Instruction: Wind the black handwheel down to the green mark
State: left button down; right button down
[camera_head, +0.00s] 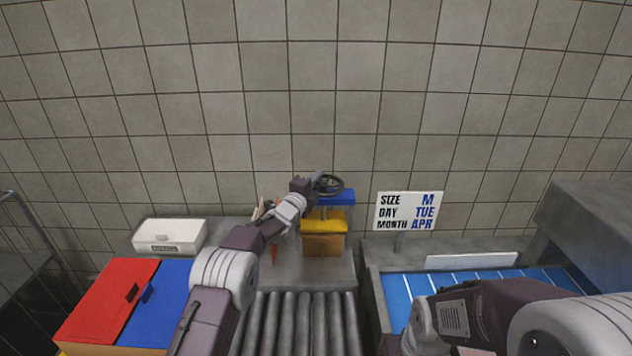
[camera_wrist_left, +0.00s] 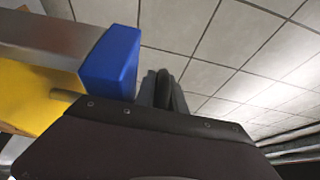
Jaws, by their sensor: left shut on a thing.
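The black handwheel (camera_head: 328,184) sits on top of a press with a blue head (camera_head: 336,196) at the back of the steel bench. My left gripper (camera_head: 313,184) reaches it from the left and is shut on its rim. In the left wrist view, the fingers (camera_wrist_left: 161,88) close around a dark piece beside the blue block (camera_wrist_left: 112,62). I cannot make out the green mark in either view. My right arm shows at the lower right, but its gripper is not in view.
A yellow block (camera_head: 325,221) and a brown box (camera_head: 323,244) sit under the press head. Rollers (camera_head: 300,322) run in front. A sign (camera_head: 408,211) stands to the right. A white box (camera_head: 169,235) and red (camera_head: 108,300) and blue (camera_head: 155,300) lids lie left.

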pick_arm(q)
jog(key=c, duration=1.7)
grip_release()
jog(key=shift+s, duration=0.1)
jog(key=shift+s+a+f+b, duration=0.1)
jog(key=shift+s+a+b, duration=0.3)
jog(key=shift+s, duration=0.15)
jog(key=shift+b+v, duration=1.2)
jog(key=shift+v, duration=2.65)
